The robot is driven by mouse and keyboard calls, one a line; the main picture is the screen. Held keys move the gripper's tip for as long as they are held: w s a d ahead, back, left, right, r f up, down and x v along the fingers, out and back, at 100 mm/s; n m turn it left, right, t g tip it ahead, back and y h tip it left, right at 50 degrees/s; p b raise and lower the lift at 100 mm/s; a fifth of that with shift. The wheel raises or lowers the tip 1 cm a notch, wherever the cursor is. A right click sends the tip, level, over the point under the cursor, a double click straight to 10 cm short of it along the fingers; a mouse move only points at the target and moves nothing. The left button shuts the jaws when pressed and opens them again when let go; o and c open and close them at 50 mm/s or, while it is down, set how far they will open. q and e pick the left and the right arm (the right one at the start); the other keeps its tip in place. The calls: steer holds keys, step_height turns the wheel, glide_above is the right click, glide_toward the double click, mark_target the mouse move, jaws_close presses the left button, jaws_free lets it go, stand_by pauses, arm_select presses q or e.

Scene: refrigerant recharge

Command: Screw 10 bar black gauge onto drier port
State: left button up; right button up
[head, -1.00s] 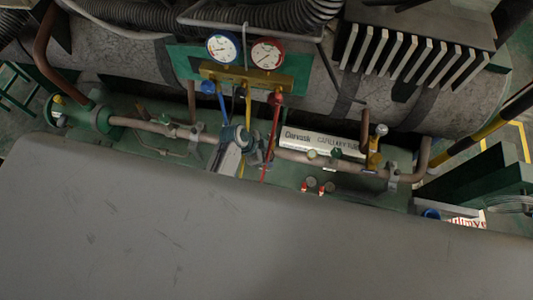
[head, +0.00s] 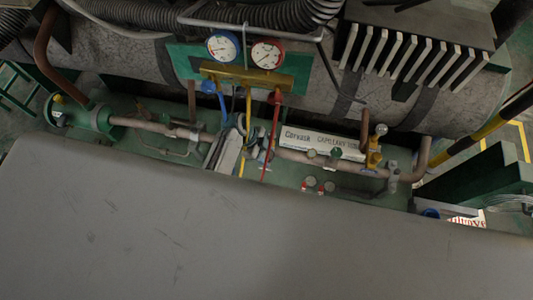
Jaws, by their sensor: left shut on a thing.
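My left gripper (head: 228,152) is over the middle of the copper pipe line, its pale grey fingers slanting down from upper right to lower left. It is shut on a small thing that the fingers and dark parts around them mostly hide. I cannot make out a black dial there, so I cannot tell whether this is the black gauge. The drier port is not clearly visible; the crowded fittings (head: 255,150) beside the gripper hide that part of the pipe. I cannot tell whether the held thing touches the pipe. My right gripper is not in view.
A brass manifold (head: 225,73) carries a blue-rimmed gauge (head: 222,45) and a red-rimmed gauge (head: 267,54). Blue, yellow and red hoses hang from it close to the gripper. A white capillary tube box (head: 320,142) lies to the right, behind the pipe, near a brass valve (head: 373,155).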

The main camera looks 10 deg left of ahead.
arm_select(q)
steer(key=shift+m+g, duration=0.7)
steer(key=shift+m, duration=0.6)
steer(key=shift+m+g+y, duration=0.3)
steer(key=shift+m+g, duration=0.1)
steer(key=shift+m, duration=0.4)
steer(key=o, duration=0.7)
steer(key=shift+f+m, duration=0.1)
steer(key=shift+m, duration=0.2)
steer(key=shift+c, duration=0.2)
steer(key=o, duration=0.4)
steer(key=shift+c, duration=0.2)
steer(key=shift+r+p, duration=2.25)
steer(key=shift+r, duration=0.1)
